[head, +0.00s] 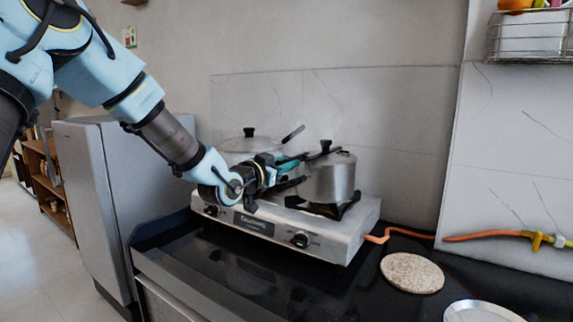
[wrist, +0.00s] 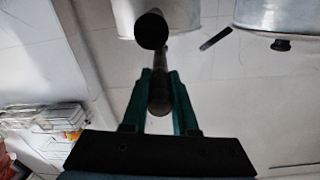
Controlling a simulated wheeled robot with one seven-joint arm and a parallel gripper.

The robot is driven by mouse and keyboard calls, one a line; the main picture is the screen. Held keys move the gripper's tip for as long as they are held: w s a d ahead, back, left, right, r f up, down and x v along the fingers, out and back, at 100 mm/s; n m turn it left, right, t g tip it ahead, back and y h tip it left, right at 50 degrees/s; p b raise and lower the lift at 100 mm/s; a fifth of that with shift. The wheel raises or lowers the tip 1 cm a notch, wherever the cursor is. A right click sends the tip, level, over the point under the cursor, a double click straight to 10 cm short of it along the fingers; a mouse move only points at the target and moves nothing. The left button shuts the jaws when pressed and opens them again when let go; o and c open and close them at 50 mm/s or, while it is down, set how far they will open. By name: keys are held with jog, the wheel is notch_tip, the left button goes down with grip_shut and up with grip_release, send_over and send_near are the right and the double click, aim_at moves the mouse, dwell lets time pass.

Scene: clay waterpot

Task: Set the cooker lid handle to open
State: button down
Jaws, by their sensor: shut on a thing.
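The silver cooker (head: 329,180) stands upright on the right side of the stove, with a black top piece (head: 326,147) on its lid. My gripper (head: 298,158) reaches in from the left, its teal fingers beside the cooker's lid. In the wrist view, my gripper (wrist: 160,92) is shut on a dark, narrow bar, which looks like the lid handle (wrist: 160,98). A round black end (wrist: 152,30) shows beyond the fingers, in front of the cooker (wrist: 188,18). The exact angle of the handle is hard to tell.
A second silver pot (head: 235,149) with a black knob stands on the left of the steel stove (head: 325,241). A grey bar (head: 293,134) sticks up between the pots. An orange hose (head: 400,232), a round speckled mat (head: 412,272) and a metal plate (head: 482,312) lie to the right.

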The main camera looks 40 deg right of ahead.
jog(key=shift+s+d+f+t+b, duration=0.15)
jog(key=shift+s+t+b, duration=0.15)
jog(key=shift+s+b, duration=0.3)
jog(key=s+d+n+t+y+b, duration=0.1)
jog(key=s+d+n+t+y, duration=0.7)
jog(key=s, duration=0.4)
jog(key=shift+s+d+r+n+t+b, duration=0.2)
jog(key=shift+s+d+n+t+b, duration=0.25)
jog(key=shift+d+t, duration=0.7)
jog(key=shift+a, duration=0.2)
jog(key=c, duration=0.7)
grip_release()
jog(key=b+v, duration=0.2)
jog(key=v, duration=0.8)
jog(key=shift+s+a+f+b, duration=0.1)
jog(key=shift+s+a+b, duration=0.1)
jog(key=shift+s+b, duration=0.15)
